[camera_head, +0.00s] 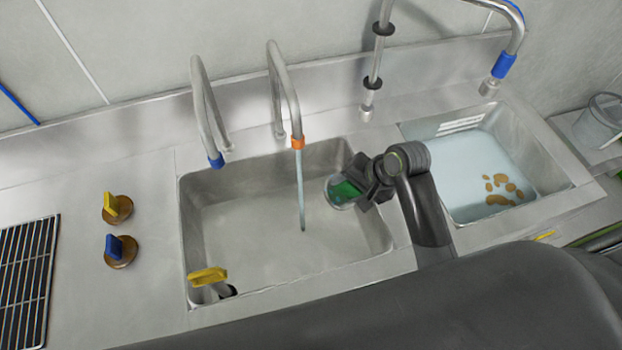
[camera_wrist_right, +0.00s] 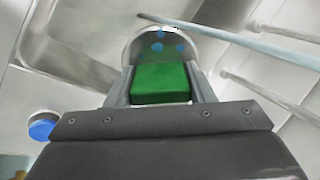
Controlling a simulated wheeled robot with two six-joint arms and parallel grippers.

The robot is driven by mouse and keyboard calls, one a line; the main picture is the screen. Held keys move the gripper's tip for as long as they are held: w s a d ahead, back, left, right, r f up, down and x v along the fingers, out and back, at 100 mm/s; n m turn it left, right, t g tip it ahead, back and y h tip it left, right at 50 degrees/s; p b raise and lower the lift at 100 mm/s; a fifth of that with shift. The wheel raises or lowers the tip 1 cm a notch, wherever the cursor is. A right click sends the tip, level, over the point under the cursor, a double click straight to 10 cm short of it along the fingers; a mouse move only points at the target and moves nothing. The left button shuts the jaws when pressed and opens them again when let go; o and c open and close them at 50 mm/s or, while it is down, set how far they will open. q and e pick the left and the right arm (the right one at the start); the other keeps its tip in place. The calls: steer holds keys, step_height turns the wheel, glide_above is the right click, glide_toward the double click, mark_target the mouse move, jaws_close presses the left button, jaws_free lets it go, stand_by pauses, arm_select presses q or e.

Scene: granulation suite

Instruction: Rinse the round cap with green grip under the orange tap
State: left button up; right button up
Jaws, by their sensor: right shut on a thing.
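The round cap with green grip (camera_head: 341,191) is over the right part of the middle sink basin. My right gripper (camera_head: 360,188) is shut on its green grip; in the right wrist view the green grip (camera_wrist_right: 160,83) sits between both fingers. Blue spots show on the cap's pale round part (camera_wrist_right: 141,46). The orange tap (camera_head: 297,142) runs a thin water stream (camera_head: 300,190) into the basin. The cap is to the right of the stream, apart from it in the head view. My left gripper is not in view.
A blue-ringed tap (camera_head: 215,160) stands left of the orange one. The right basin (camera_head: 548,172) holds water and brown patches. A yellow-handled piece (camera_head: 207,277) stands at the middle basin's front left corner. Yellow (camera_head: 111,204) and blue (camera_head: 113,246) knobs and a rack (camera_head: 27,275) are at left.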

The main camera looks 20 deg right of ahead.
steer(key=s+d+r, duration=0.3)
steer(key=r, duration=0.1)
steer(key=shift+s+d, duration=0.15)
steer(key=shift+d, duration=0.2)
steer(key=shift+f, duration=0.1)
stand_by(0.8)
